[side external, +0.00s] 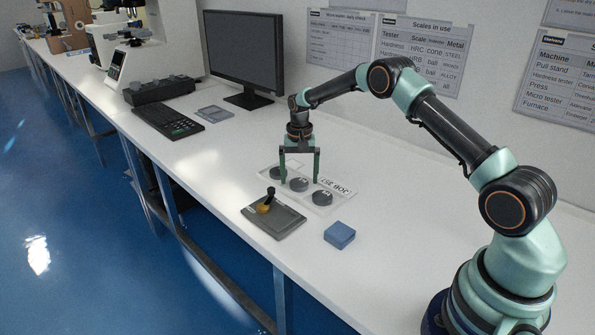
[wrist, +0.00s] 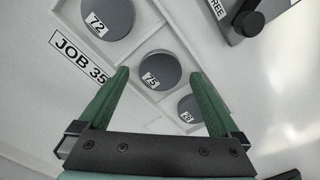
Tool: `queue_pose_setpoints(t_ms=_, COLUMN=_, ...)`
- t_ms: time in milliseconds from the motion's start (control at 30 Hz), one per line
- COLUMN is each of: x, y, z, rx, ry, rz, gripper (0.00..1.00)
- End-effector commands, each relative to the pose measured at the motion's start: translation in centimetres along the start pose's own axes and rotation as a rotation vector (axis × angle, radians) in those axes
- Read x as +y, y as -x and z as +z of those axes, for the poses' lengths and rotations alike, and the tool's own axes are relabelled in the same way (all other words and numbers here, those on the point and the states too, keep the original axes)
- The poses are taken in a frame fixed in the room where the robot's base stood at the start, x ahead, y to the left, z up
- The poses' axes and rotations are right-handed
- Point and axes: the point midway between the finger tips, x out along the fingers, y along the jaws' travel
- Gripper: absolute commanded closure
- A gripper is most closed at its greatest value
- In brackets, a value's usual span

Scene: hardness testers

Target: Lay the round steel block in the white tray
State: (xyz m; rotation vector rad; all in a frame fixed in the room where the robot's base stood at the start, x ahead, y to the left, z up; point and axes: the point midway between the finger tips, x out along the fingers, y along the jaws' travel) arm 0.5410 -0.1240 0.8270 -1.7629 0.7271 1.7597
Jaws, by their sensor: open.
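In the side view, the middle block (side external: 298,185) lies between my fingers. My gripper (side external: 299,181) points down, open, with a finger on each side of that block. In the wrist view, the fingertips (wrist: 160,74) stand apart from it, with gaps showing.
A grey plate (side external: 288,222) with a black-handled, brass-coloured piece lies in front of the tray. A blue block (side external: 340,235) stands near the bench edge. Behind are a keyboard (side external: 167,121), a monitor (side external: 243,50) and a flat grey tray (side external: 214,113).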

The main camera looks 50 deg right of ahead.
Motion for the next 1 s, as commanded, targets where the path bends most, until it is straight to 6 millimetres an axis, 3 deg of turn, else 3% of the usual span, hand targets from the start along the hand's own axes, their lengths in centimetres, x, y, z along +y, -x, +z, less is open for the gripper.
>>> queue_pose_setpoints(t_ms=400, x=-0.1, y=8.1, z=-0.1, rx=0.005, ry=0.000, rz=-0.003, gripper=0.02)
queue_pose_setpoints(t_ms=767, x=-0.1, y=12.0, z=0.1, rx=0.007, ry=0.007, rz=-0.004, gripper=0.02)
queue_pose_setpoints(t_ms=867, x=-0.2, y=13.6, z=0.8, rx=0.023, ry=0.035, rz=-0.014, gripper=0.02)
queue_pose_setpoints(t_ms=1000, x=-0.2, y=17.4, z=3.1, rx=0.068, ry=0.116, rz=-0.040, gripper=0.02)
